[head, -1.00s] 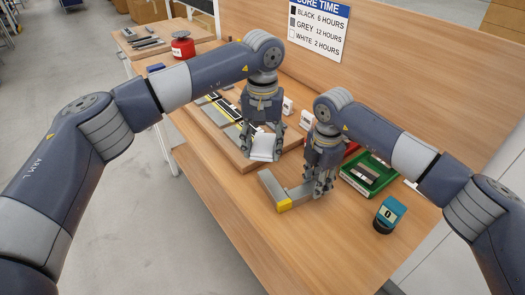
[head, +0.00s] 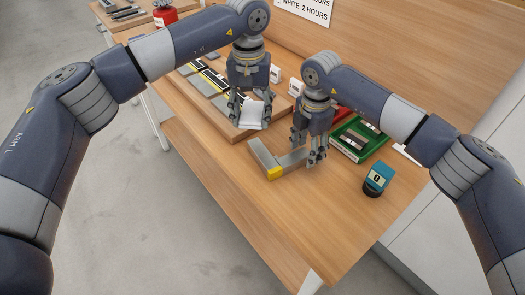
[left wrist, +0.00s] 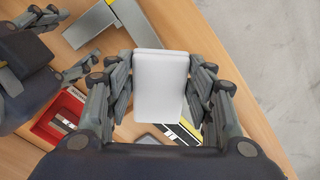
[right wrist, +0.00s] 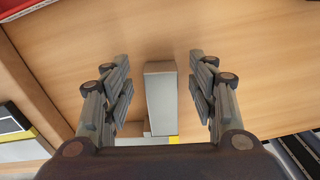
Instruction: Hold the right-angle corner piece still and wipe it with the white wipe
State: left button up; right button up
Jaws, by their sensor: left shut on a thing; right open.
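The right-angle corner piece (head: 262,155) is a grey L with a yellow corner, lying flat on the bench. It also shows at the top of the left wrist view (left wrist: 95,25). My right gripper (head: 309,160) is open over one leg of it; in the right wrist view that grey leg (right wrist: 160,97) lies between the spread fingers, with gaps on both sides. My left gripper (head: 249,122) is shut on the white wipe (left wrist: 160,88), a folded pad, and holds it behind and left of the corner piece, apart from it.
A green tray (head: 336,149) with dark pieces stands right of my right gripper, with a red tray (left wrist: 45,128) beside it. A teal device reading 0 (head: 379,176) is further right. A board with dark and yellow strips (head: 205,88) lies behind. The bench front is clear.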

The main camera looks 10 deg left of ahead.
notch_tip(320, 180, up, 12)
jog(key=shift+f, duration=0.15)
jog(key=shift+f, duration=0.1)
